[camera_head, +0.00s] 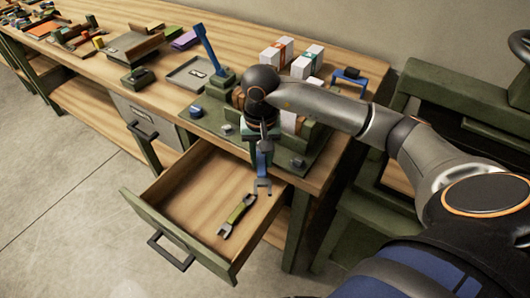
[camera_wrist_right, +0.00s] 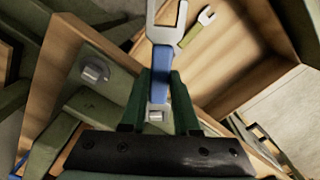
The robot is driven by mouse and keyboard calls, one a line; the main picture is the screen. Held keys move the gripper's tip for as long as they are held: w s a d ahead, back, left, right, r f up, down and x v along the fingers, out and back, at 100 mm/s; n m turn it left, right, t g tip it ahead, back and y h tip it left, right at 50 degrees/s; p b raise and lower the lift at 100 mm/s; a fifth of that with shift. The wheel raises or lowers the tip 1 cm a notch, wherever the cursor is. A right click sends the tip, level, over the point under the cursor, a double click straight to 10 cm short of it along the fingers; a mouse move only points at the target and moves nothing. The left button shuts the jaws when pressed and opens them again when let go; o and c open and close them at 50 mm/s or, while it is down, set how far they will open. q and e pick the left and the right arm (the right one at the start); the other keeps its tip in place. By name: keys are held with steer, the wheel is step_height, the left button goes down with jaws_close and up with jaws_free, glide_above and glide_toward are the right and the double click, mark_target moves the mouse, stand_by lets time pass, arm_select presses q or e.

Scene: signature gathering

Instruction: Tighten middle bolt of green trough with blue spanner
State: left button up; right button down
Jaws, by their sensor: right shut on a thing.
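My right gripper (camera_head: 262,146) is shut on the blue spanner (camera_head: 262,172), in front of the green trough (camera_head: 316,137). The spanner's grey open jaw points down over the open drawer; it also shows at the top of the right wrist view (camera_wrist_right: 163,35). A left bolt (camera_head: 226,128) and a right bolt (camera_head: 297,162) show on the trough's front ledge. My left gripper is out of view.
A wooden drawer (camera_head: 180,225) stands open below the bench, with a yellow-green spanner (camera_head: 237,215) inside. White boxes (camera_head: 303,63) stand behind the trough. A blue upright tool (camera_head: 207,48) stands in a green block to the left. A green cabinet (camera_head: 430,90) is at right.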

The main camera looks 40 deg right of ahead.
steer(key=shift+w+a+m+b, duration=0.3)
steer(key=shift+m, duration=0.3)
steer(key=w+m, duration=0.1)
steer(key=m, duration=0.1)
steer(key=w+a+m+b, duration=0.1)
steer(key=m, duration=0.1)
steer(key=w+a+m+b, duration=0.1)
steer(key=m, duration=0.2)
steer(key=shift+w+a, duration=0.2)
steer(key=shift+s+d, duration=0.1)
steer(key=shift+s+r+n+b, duration=0.1)
steer(key=shift+s+n+b, duration=0.2)
steer(key=shift+n+b, duration=0.3)
steer(key=shift+r+p, duration=1.4)
steer(key=shift+r, duration=0.85)
